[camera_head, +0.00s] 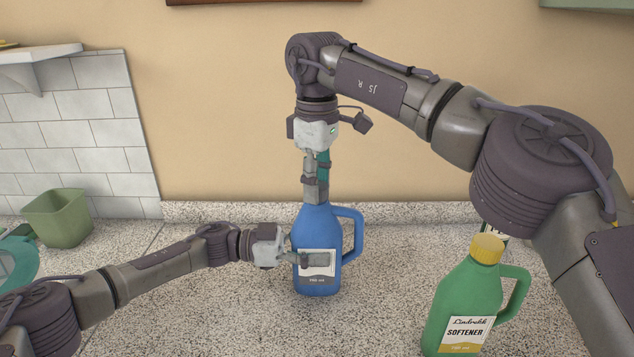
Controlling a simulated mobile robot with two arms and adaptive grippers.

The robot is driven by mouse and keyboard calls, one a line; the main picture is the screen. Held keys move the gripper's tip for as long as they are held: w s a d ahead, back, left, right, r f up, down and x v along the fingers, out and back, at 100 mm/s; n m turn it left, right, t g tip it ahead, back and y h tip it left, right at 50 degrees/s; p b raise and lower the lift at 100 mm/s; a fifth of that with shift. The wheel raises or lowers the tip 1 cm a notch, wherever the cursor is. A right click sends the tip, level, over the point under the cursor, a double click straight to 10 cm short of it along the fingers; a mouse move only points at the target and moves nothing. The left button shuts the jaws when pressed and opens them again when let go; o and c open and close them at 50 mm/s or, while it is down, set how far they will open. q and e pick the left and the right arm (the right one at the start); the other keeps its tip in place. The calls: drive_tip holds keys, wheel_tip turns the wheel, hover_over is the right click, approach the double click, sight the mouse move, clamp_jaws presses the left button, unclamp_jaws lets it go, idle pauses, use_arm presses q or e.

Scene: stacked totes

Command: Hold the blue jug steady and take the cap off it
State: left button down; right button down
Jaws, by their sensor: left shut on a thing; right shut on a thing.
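The blue jug (318,225) stands upright on the speckled counter, with its handle on the right and a white label in front. My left gripper (308,259) comes in from the left and is shut on the jug's body, one finger across the label. My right gripper (315,190) points straight down over the jug's top and is shut at the cap. The cap itself is hidden behind the fingers.
A green softener jug (462,300) with a yellow cap (487,248) stands at the front right, near my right arm. Another labelled item is partly hidden behind it. A green bin (58,218) and a teal item (18,258) are at the left.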

drive_tip(key=n, duration=1.4)
drive_tip(key=shift+n, duration=0.4)
drive_tip(key=n, duration=1.2)
drive_tip(key=shift+n, duration=0.3)
drive_tip(key=n, duration=0.7)
drive_tip(key=shift+n, duration=0.3)
drive_tip(key=n, duration=0.4)
drive_tip(key=shift+r+n, duration=0.1)
drive_tip(key=shift+n, duration=0.3)
drive_tip(key=n, duration=1.4)
